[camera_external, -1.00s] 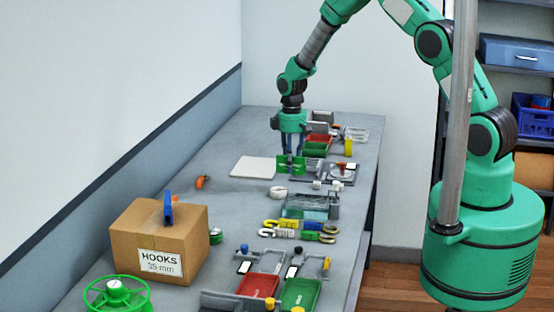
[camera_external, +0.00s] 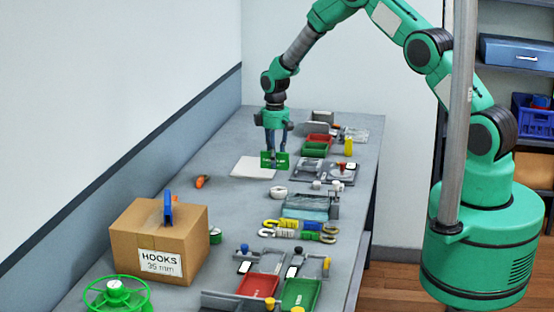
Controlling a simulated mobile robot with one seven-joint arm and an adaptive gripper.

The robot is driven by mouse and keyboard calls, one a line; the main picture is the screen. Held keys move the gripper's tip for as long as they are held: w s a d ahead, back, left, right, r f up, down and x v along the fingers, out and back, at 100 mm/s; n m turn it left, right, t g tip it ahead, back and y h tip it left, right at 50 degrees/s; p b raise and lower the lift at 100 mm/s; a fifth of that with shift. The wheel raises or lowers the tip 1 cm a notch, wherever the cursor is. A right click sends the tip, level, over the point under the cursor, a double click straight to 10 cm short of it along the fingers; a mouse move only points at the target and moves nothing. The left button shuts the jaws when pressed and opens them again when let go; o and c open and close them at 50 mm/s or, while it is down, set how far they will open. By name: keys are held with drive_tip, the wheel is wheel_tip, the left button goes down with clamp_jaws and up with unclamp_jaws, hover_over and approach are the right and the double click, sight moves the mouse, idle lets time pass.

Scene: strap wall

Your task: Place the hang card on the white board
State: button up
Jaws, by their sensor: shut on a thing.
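The hang card (camera_external: 274,161) is a small green piece with a pale marking. My gripper (camera_external: 275,152) points down and is shut on it from above. The white board (camera_external: 252,169) is a flat white square lying on the bench. The card is in front of the board's right part in the picture. I cannot tell whether the card touches the board or hangs just above it.
The grey bench (camera_external: 225,215) runs along the wall. Right of the board are grey fixtures (camera_external: 310,170) and a red and green tray (camera_external: 316,145). A white roll (camera_external: 279,192) and an orange item (camera_external: 202,181) lie nearer. A HOOKS carton (camera_external: 158,238) stands front left.

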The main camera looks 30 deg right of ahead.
hover_over(260, 173)
drive_tip(key=shift+w+d+f, duration=0.15)
drive_tip(key=shift+w+f, duration=0.05)
drive_tip(key=shift+f, duration=0.2)
idle(0.3)
drive_tip(key=shift+f, duration=1.75)
drive_tip(key=shift+f, duration=0.15)
drive_tip(key=o, duration=0.7)
drive_tip(key=shift+o, duration=0.2)
wheel_tip(260, 173, up, 12)
